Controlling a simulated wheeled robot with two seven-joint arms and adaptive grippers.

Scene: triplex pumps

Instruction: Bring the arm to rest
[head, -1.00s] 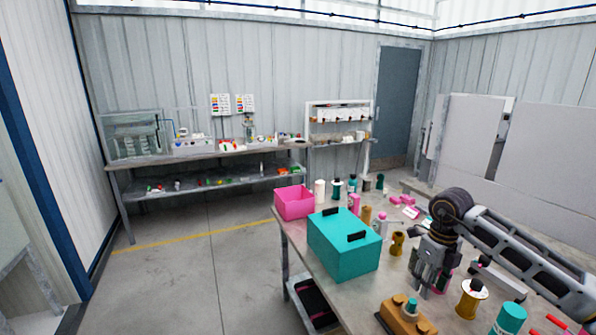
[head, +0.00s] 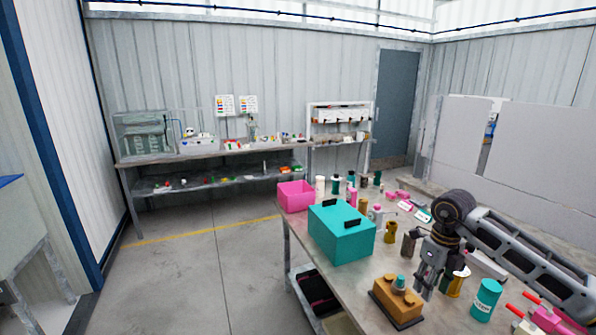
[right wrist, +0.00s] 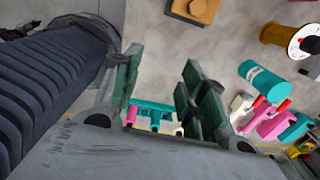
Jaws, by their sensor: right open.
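My right gripper (head: 432,284) hangs fingers down over the near part of the workbench (head: 300,240) in the head view. Its arm comes in from the right. In the right wrist view its two green-lined fingers (right wrist: 160,92) stand apart with nothing held between them. Teal and pink parts (right wrist: 155,118) show beyond the gap between the fingers, lower in that view. My left gripper is in neither view.
A teal box (head: 340,235) and a pink bin (head: 296,196) stand left of the gripper. A brown block (head: 397,302), a gold spool (head: 457,282) and a teal cylinder (head: 486,300) are close by. Open floor (head: 190,270) lies to the left.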

